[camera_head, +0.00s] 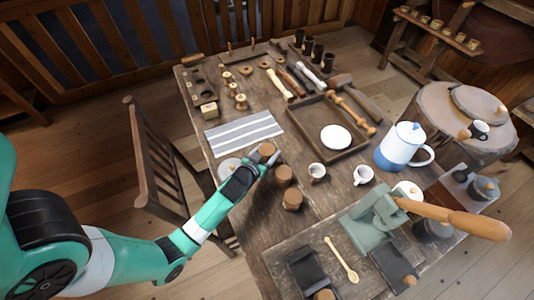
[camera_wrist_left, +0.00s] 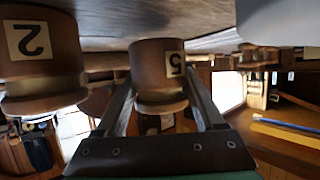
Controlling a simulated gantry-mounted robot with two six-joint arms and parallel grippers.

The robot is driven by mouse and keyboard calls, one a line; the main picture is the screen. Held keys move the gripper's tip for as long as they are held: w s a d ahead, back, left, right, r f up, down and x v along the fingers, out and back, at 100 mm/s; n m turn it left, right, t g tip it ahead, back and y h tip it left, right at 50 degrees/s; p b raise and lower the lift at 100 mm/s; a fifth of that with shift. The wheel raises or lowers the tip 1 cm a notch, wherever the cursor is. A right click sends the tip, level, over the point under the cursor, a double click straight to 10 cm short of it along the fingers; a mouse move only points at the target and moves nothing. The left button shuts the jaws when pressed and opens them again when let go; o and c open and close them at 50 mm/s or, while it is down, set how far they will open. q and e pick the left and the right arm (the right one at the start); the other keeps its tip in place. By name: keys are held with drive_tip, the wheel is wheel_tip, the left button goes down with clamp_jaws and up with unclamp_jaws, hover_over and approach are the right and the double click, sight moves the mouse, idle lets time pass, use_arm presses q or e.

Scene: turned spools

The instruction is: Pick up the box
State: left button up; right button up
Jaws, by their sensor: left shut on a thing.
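My left gripper (camera_head: 271,160) reaches in from the left over the table's near-left part. It is shut on a round brown wooden box (camera_head: 266,149) with a paper label. In the left wrist view the label on this box (camera_wrist_left: 160,65) reads 5, and the box sits between the two fingers (camera_wrist_left: 163,88). That view is upside down. A second round box (camera_wrist_left: 40,55), labelled 2, stands beside it there. Two more brown round boxes, a middle one (camera_head: 284,175) and a nearer one (camera_head: 292,200), stand close to the gripper. My right gripper is not in view.
A striped cloth (camera_head: 243,134) lies behind the gripper. Small cups (camera_head: 317,171), a white-blue pot (camera_head: 403,147) and a wooden tray (camera_head: 311,141) with a white plate stand to the right. A chair (camera_head: 165,170) is at the table's left edge. A green vise (camera_head: 371,222) stands nearer right.

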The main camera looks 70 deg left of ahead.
use_arm(q)
drive_tip(key=s+d+r+p, duration=0.4)
drive_tip(key=s+d+r, duration=0.6)
drive_tip(key=r, duration=0.1)
drive_tip(key=shift+p, duration=0.35)
